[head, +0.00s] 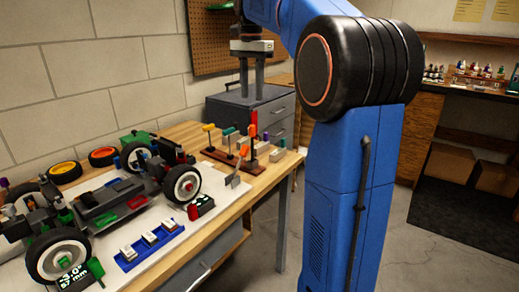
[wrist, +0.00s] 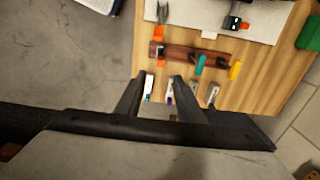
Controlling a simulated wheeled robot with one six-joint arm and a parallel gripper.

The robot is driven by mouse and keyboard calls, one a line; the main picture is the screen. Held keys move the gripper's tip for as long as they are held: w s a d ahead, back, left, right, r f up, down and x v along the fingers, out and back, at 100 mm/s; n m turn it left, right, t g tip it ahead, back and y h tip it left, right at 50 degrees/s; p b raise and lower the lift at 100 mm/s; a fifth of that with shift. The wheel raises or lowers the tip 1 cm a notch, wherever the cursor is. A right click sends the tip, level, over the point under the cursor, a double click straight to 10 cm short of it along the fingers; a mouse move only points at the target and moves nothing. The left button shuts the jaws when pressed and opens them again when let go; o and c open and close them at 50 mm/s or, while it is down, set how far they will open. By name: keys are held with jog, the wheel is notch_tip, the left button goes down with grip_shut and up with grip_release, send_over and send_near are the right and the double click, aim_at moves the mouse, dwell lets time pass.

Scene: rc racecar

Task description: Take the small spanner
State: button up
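My gripper (head: 252,92) points down above the far end of the workbench in the head view. In the wrist view its two fingers (wrist: 162,78) are apart, with nothing held between them. A small grey spanner-like piece (head: 233,180) shows near the mat's right edge in the head view. A grey forked tip (wrist: 162,12) with an orange part below it shows at the top of the wrist view. I cannot tell for sure which piece is the small spanner. A brown tool rack (wrist: 190,55) with coloured handles lies just beyond my fingertips.
Several pale blocks with coloured ends (wrist: 212,92) stand near the bench edge, partly behind my fingers. The racecar (head: 110,195) stands on the white mat (head: 180,255), with a blue tray (head: 150,246) before it. A grey drawer cabinet (head: 275,112) stands behind the bench.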

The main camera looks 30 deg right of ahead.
aim_at(252, 136)
notch_tip(252, 136, down, 17)
jog(key=shift+f, duration=0.1)
grip_shut()
dwell(0.8)
